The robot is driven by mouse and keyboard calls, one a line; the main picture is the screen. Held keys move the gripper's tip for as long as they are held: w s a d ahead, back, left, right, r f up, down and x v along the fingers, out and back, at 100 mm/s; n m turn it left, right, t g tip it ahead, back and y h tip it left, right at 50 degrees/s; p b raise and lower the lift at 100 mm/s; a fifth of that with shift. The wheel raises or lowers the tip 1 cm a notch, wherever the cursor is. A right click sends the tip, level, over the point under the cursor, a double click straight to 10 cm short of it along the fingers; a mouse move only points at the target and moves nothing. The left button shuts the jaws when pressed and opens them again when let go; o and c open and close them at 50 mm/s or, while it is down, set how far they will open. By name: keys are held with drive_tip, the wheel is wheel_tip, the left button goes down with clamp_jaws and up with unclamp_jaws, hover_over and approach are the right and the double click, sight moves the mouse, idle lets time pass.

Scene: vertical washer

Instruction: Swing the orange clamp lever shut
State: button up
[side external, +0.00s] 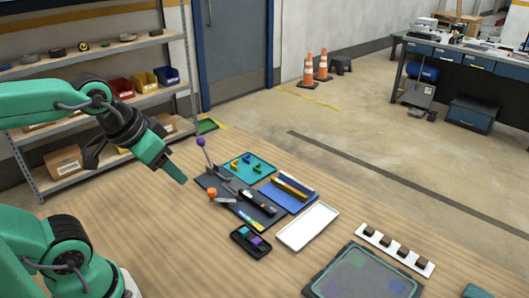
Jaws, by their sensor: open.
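The orange knob (212,192) of the clamp lever is at the near left edge of a dark fixture plate (270,213). A short lever bar runs right from the knob, low over the plate. A second lever with a purple knob (201,142) stands tilted up at the plate's far left corner. A dark bar and a yellow-green piece lie on the plate. My gripper (176,172) is open and empty, pointing down to the right. It is in the air to the upper left of the orange knob, apart from both levers. Its fingers overlap in this view.
Close around the plate are a teal tray (270,174) with small pieces, a blue tray (277,199) with bars, a white tray (307,228) and a black two-part tray (238,244). A white strip with dark blocks (388,243) lies right.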

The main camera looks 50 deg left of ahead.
drive_tip(key=shift+c, duration=0.9)
drive_tip(key=n+g, duration=0.6)
drive_tip(key=n, duration=0.1)
hover_over(211, 190)
drive_tip(key=shift+w+f, duration=0.15)
drive_tip(key=shift+f, duration=6.2)
drive_tip(key=shift+f, duration=0.2)
drive_tip(key=shift+f, duration=3.7)
